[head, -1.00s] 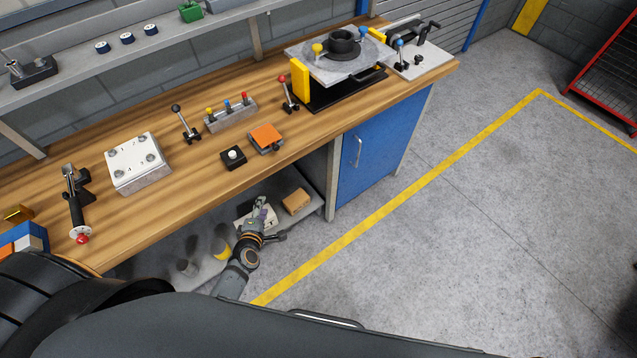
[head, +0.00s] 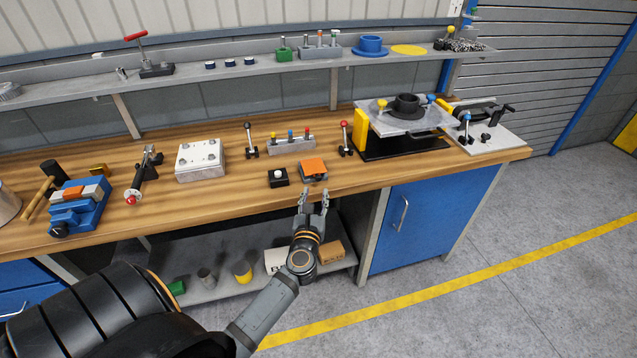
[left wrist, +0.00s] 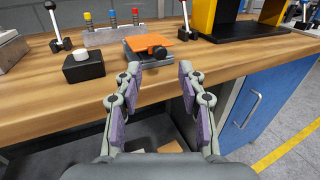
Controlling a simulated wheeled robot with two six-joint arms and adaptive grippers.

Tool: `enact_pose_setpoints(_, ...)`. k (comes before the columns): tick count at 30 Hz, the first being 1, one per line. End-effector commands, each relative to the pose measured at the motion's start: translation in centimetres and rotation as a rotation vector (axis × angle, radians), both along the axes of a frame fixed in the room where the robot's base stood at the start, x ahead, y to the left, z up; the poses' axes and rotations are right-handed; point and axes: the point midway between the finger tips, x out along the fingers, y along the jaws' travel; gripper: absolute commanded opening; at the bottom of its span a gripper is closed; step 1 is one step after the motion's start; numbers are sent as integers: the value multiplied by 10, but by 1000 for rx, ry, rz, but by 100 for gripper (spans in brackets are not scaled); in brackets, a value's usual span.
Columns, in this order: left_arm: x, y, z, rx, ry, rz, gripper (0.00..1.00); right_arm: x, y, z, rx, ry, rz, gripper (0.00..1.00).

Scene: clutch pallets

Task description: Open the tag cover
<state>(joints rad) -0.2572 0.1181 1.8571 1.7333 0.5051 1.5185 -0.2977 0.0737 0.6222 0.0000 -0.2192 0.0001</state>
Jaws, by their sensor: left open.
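The tag cover appears to be the orange flap (head: 314,166) on a small grey box (head: 313,177) near the bench's front edge. It lies flat over the box in the head view. In the left wrist view the orange flap (left wrist: 148,44) shows a dark round knob on its near side, just beyond the fingers. My left gripper (head: 314,194) is open and empty, in front of the bench edge and a short way short of the box. Its two fingers also show apart in the left wrist view (left wrist: 158,75). My right gripper is not in view.
A black block with a white button (head: 278,177) stands just left of the box. A lever with a red knob (head: 345,138) stands to its right, and a block with coloured pegs (head: 291,143) behind. The wooden bench (head: 235,195) is clear in front of these.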

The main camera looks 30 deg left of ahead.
Motion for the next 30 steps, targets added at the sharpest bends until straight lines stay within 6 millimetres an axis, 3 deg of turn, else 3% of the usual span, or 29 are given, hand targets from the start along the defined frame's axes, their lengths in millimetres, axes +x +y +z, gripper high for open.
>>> enact_pose_setpoints(3, 23, 12, 3, 3, -1, 0, 40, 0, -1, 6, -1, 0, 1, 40)
enact_pose_setpoints(9, 47, 24, 0, 3, 1, 1, 40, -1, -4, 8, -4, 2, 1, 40)
enact_pose_setpoints(19, 53, 27, 0, 2, 2, 0, 40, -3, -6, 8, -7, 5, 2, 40)
enact_pose_setpoints(28, 53, 27, 0, 2, 2, 0, 2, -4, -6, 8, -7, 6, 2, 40)
enact_pose_setpoints(30, 53, 27, 0, 2, 2, 0, 0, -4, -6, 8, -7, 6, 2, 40)
